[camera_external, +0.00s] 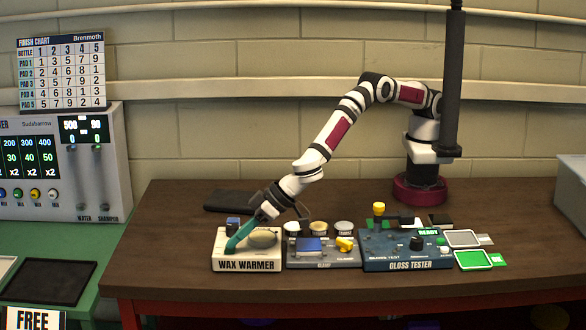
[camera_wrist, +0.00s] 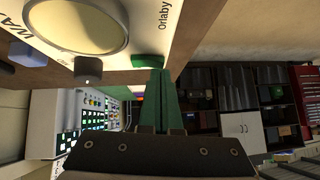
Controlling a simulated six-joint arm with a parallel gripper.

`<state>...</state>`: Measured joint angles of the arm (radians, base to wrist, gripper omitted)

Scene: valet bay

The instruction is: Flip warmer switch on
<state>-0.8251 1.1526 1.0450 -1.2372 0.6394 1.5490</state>
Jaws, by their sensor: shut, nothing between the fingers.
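The wax warmer (camera_external: 248,264) is a cream box with its name on the front, at the front left of the wooden table. A round plate shows on its top, and a blue block (camera_external: 233,222) stands at its back left. My gripper (camera_external: 232,246) reaches down over the warmer with its teal fingers shut and empty, tips at the warmer's left part. In the wrist view the warmer (camera_wrist: 160,30) fills the top, with a green piece (camera_wrist: 148,62) on its edge right beside my fingertips. Whether they touch it, and the switch's position, I cannot tell.
Small jars (camera_external: 318,228) sit behind the grey unit. A dark flat item (camera_external: 230,202) lies behind the warmer. The table's left end is clear.

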